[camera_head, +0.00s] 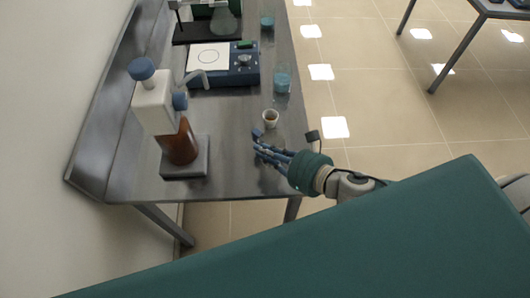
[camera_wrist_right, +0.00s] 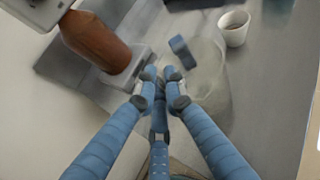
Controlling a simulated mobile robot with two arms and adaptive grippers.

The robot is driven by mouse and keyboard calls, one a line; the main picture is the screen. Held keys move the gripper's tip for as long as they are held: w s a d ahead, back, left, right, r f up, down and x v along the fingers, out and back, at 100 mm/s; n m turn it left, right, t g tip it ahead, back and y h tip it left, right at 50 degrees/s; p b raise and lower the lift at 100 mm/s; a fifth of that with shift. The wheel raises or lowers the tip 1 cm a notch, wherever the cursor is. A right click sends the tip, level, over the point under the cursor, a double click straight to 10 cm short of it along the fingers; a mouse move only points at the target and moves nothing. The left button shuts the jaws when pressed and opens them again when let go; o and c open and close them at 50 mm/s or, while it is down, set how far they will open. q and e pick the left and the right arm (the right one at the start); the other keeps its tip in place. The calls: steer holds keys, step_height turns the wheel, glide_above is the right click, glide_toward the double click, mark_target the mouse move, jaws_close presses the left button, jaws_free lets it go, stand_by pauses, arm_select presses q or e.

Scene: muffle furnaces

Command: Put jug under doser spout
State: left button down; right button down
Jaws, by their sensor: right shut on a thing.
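The doser stands at the left of the bench in the head view, with a white head (camera_head: 155,100), a brown bottle (camera_head: 180,143) and a curved grey spout (camera_head: 196,77). Its bottle also shows in the wrist view (camera_wrist_right: 95,42). My right gripper (camera_head: 268,151) is near the bench's front right, to the right of the doser base. In the wrist view (camera_wrist_right: 162,80) its fingers are closed at the side of a clear jug (camera_wrist_right: 212,85), which is faint and hard to make out in the head view. A blue piece (camera_wrist_right: 182,52) shows by the jug. My left gripper is not in view.
A small white cup (camera_head: 271,118) stands just behind my right gripper. A blue-filled beaker (camera_head: 282,80) and a blue device with a white plate (camera_head: 208,56) stand further back. The bench (camera_head: 230,160) is clear between the doser base (camera_head: 185,165) and my gripper.

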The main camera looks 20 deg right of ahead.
steer(key=shift+f, duration=0.6)
steer(key=c, duration=2.3)
jaws_free()
steer(key=shift+f, duration=0.2)
steer(key=o, duration=0.5)
steer(key=shift+r, duration=0.1)
steer(key=shift+b+v, duration=1.2)
steer(key=shift+v, duration=4.85)
steer(key=shift+r, duration=0.1)
